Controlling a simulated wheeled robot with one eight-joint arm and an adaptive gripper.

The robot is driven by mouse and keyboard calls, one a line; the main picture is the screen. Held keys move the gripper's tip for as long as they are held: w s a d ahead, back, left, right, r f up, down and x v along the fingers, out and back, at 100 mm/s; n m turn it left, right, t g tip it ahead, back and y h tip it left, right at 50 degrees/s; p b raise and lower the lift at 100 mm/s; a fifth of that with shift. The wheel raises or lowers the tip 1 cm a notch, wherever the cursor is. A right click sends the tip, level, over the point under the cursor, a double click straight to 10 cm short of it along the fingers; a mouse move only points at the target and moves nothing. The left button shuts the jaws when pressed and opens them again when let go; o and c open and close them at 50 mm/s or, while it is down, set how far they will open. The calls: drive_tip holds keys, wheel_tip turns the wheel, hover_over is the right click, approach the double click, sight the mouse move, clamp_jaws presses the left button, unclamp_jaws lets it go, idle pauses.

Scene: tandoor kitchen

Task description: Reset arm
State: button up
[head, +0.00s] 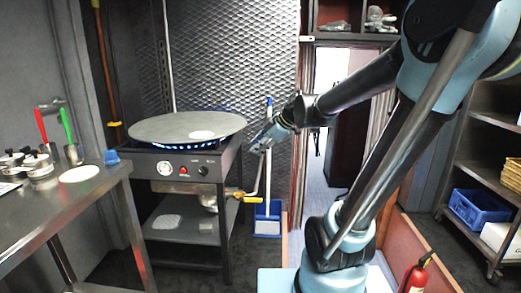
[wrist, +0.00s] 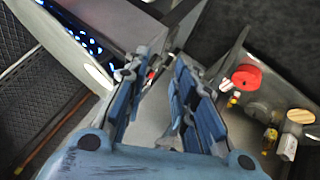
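My gripper (head: 265,138) is at the end of my arm, just right of the round griddle's edge in the head view. In the wrist view its two blue-padded fingers (wrist: 158,78) stand apart with a gap between them. Nothing shows held in the gap. My arm reaches left from its base at the right of the head view, bent at a high elbow.
The griddle (head: 165,127) sits over lit blue flames on a steel stove, with a white flat disc (head: 201,135) on it. A steel table (head: 65,205) stands at left. A blue dustpan (head: 268,220), shelving (head: 478,180) and a fire extinguisher (head: 416,276) are around me.

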drive_tip(key=s+d+f+m+g+h, duration=0.1)
drive_tip(key=s+d+f+m+h, duration=0.2)
drive_tip(key=s+d+f+m, duration=0.4)
drive_tip(key=s+d+f+m+g+h, duration=0.2)
drive_tip(key=s+d+f+m, duration=0.6)
drive_tip(key=s, duration=0.8)
drive_tip(key=d+m+h, duration=0.2)
drive_tip(key=d+m, duration=0.1)
drive_tip(key=d, duration=0.1)
drive_tip(key=shift+d+f+m, duration=0.25)
drive_tip(key=shift+d+m, duration=0.05)
drive_tip(key=shift+w, duration=0.1)
drive_tip(key=shift+w+f, duration=0.2)
drive_tip(key=shift+w, duration=0.2)
